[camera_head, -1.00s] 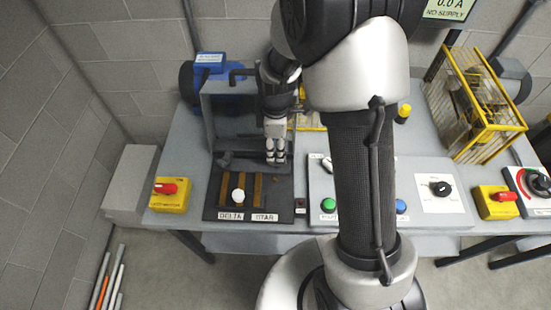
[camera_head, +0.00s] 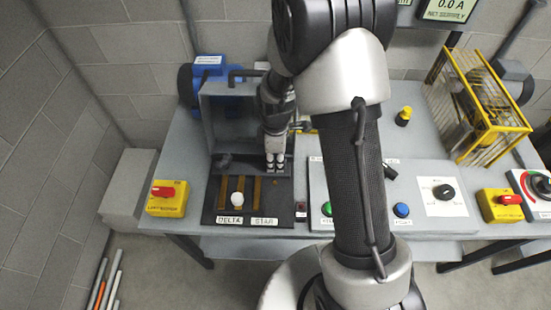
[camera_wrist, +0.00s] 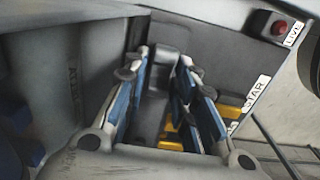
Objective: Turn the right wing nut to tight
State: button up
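The terminal box (camera_head: 215,110) stands open, with brass-coloured link bars (camera_head: 222,195) and a white knob (camera_head: 237,198) behind the DELTA and STAR labels (camera_head: 250,221). A dark wing nut (camera_head: 224,161) shows on the left. My gripper (camera_head: 275,166) points down at the right side of the box; the right wing nut is hidden behind it there. In the wrist view my gripper (camera_wrist: 165,95) is open, its blue-padded fingers apart. A dark grey part (camera_wrist: 160,65) shows between and beyond the fingers; I cannot tell if it is the wing nut or if they touch it.
A yellow switch box with a red handle (camera_head: 166,198) stands left of the terminal box. Right of it is a panel with green (camera_head: 326,209) and blue (camera_head: 401,210) buttons. A yellow cage (camera_head: 480,105) stands at the back right. My arm hides part of the bench.

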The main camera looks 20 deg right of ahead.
grip_shut()
jog(key=m+p, duration=0.1)
jog(key=m, duration=0.4)
jog(key=m+p, duration=0.1)
jog(key=m, duration=0.5)
jog(key=shift+w+d+m, duration=0.1)
jog(key=shift+m, duration=0.3)
jog(key=m+p, duration=0.1)
jog(key=m, duration=0.5)
jog(key=shift+d, duration=0.15)
jog(key=m, duration=0.6)
dwell(0.5)
jog(key=shift+o, duration=2.3)
grip_release()
